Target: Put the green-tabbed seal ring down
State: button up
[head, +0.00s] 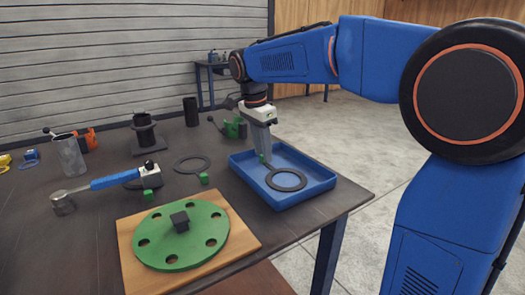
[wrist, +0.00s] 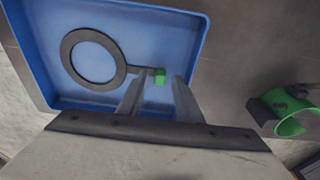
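The seal ring (head: 286,189) is a flat dark ring with a green tab (head: 262,158). It appears to lie flat in the blue tray (head: 318,191). The wrist view also shows the ring (wrist: 67,66) inside the tray (wrist: 168,17). A second dark ring (head: 178,166) with a green tab (head: 204,178) lies on the table left of the tray.
A green flange plate (head: 205,228) with a black block (head: 180,221) sits on a wooden board (head: 133,263) at the front. A blue-handled tool (head: 110,180) lies to the left. A green-and-black part (head: 235,128) stands behind the tray; it also shows in the wrist view (wrist: 290,115).

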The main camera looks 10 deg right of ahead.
notch_tip(320, 180, up, 12)
jog(key=a, duration=0.1)
jog(key=shift+s+a, duration=0.25)
jog(key=shift+a, duration=0.1)
jog(key=shift+f, duration=0.15)
